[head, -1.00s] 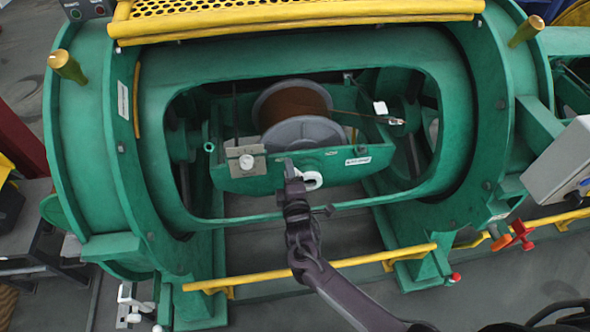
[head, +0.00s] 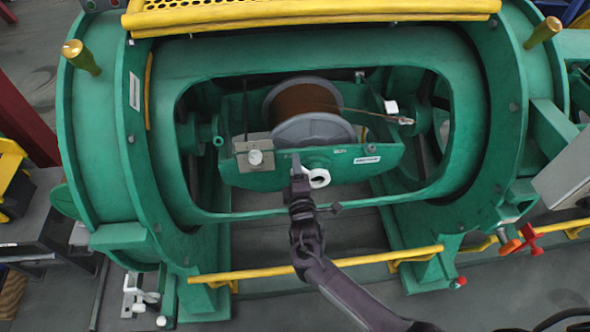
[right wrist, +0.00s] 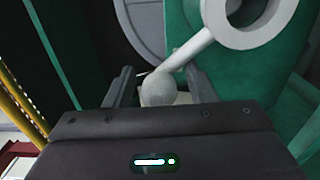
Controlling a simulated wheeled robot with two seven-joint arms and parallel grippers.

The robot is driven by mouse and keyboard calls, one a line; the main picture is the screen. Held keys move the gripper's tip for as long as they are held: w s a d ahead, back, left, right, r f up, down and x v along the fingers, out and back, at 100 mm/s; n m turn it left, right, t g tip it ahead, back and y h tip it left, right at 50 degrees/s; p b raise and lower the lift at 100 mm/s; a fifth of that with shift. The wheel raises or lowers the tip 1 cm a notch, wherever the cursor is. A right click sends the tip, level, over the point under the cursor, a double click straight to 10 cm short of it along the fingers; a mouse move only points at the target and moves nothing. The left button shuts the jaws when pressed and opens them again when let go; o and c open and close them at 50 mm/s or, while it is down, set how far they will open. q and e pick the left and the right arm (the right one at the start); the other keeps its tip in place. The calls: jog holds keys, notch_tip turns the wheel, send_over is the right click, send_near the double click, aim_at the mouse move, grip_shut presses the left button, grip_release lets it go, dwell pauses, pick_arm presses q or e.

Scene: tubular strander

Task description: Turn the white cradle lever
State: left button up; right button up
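The white cradle lever (head: 319,178) is on the front of the green cradle (head: 290,179), below the spool. In the right wrist view the lever has a ring-shaped hub (right wrist: 207,25), and its arm slants down left to a round knob (right wrist: 158,89). My right gripper (head: 298,168) is at the lever, just left of the hub in the head view. In the right wrist view its fingers (right wrist: 160,85) stand apart on either side of the knob, with visible gaps. The lever arm is mostly hidden by the gripper in the head view. My left gripper is not in view.
The green drum frame (head: 300,215) surrounds the cradle opening. A yellow rail (head: 330,263) runs across below my right arm. The spool (head: 305,110) sits behind the cradle's front plate. A red handle (head: 527,240) is at right, white fittings (head: 138,297) at lower left.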

jog(key=shift+s+f, duration=0.1)
jog(key=shift+s, duration=0.3)
jog(key=s, duration=0.7)
jog(key=shift+d, duration=0.15)
